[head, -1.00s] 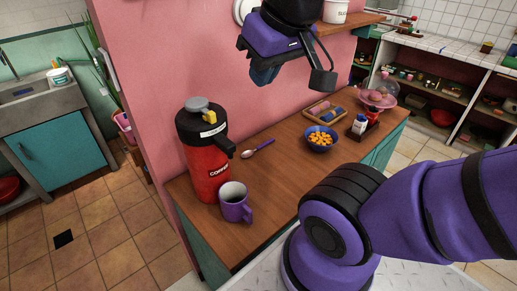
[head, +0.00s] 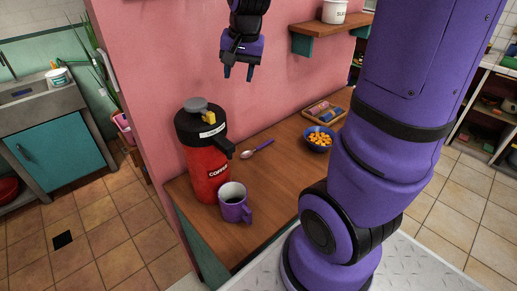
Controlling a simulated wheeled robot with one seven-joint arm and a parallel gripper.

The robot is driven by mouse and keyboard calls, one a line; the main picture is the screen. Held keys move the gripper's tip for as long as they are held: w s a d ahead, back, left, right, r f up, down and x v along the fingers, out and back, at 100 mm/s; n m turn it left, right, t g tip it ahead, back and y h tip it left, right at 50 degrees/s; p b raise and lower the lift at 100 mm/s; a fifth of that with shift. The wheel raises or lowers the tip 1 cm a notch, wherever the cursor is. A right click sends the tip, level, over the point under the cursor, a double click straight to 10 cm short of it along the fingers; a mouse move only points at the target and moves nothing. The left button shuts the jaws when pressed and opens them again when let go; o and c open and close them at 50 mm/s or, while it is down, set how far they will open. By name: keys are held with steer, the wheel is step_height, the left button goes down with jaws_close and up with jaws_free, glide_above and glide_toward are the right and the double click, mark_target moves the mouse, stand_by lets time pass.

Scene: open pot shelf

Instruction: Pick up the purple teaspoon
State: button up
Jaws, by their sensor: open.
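The purple teaspoon (head: 257,149) lies on the wooden counter, to the right of the red coffee dispenser. Its metal bowl points to the lower left and its purple handle to the upper right. My gripper (head: 238,77) is open and empty, with its fingers pointing down. In the picture it is above and slightly left of the teaspoon, well clear of the counter.
The tall red coffee dispenser (head: 207,160) and a purple mug (head: 234,204) with dark liquid stand left of the teaspoon. A blue bowl of orange pieces (head: 319,139) and a wooden tray (head: 341,114) are to its right. A pink wall (head: 180,60) rises behind the counter.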

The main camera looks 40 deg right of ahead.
steer(key=w+d+f+m+g, duration=0.2)
steer(key=w+d+f+m, duration=0.35)
steer(key=d+f, duration=0.45)
steer(key=m, duration=0.4)
glide_above(264, 144)
step_height(264, 144, down, 15)
steer(key=shift+g, duration=0.4)
steer(key=f, duration=0.4)
steer(key=shift+w+d, duration=0.1)
steer(key=shift+d, duration=0.25)
steer(key=shift+a+f, duration=0.15)
steer(key=shift+f, duration=1.4)
steer(key=shift+a+f, duration=0.15)
steer(key=shift+f, duration=1.35)
steer(key=shift+f, duration=0.15)
jaws_close()
